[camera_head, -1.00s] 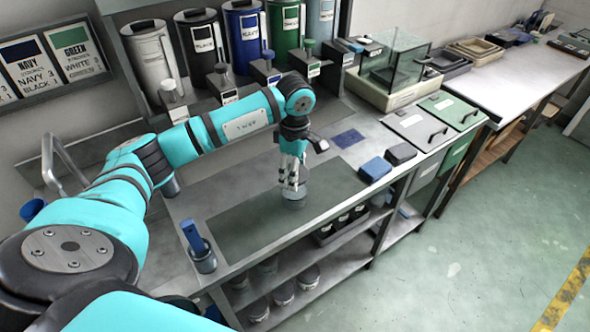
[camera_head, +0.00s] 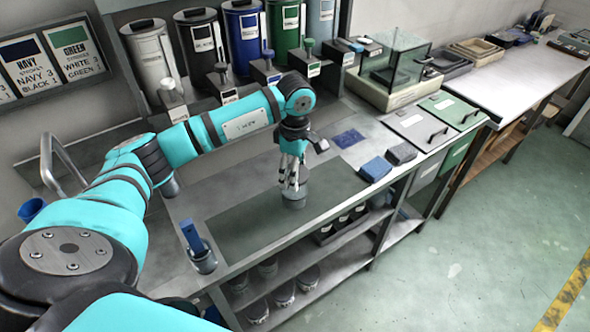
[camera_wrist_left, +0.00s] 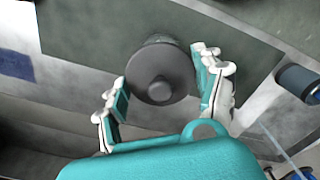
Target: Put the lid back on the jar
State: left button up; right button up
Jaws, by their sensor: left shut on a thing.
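A dark grey round lid (camera_wrist_left: 162,72) with a centre knob sits between the two fingers of my left gripper (camera_wrist_left: 163,88) in the left wrist view. My left gripper also shows in the head view (camera_head: 291,186), pointing down over the green-grey mat, shut on the lid. The small jar (camera_head: 294,202) stands on the mat directly under the fingers. A sliver of greenish glass shows past the lid's far edge in the wrist view. The lid is at the jar's mouth; whether it is fully seated cannot be told. My right gripper is not in view.
The green-grey mat (camera_head: 235,233) is otherwise clear. A grey cup with a blue-handled tool (camera_head: 203,261) stands at the front left. Blue and dark blocks (camera_head: 375,169) lie to the right. Tall canisters (camera_head: 247,38) line the back.

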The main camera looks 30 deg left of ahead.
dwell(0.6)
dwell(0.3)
pick_arm(q)
jog(key=o, duration=1)
jog(key=shift+o, duration=0.5)
jog(key=shift+r+p, duration=1.8)
jog(key=shift+r, duration=1.7)
grip_shut()
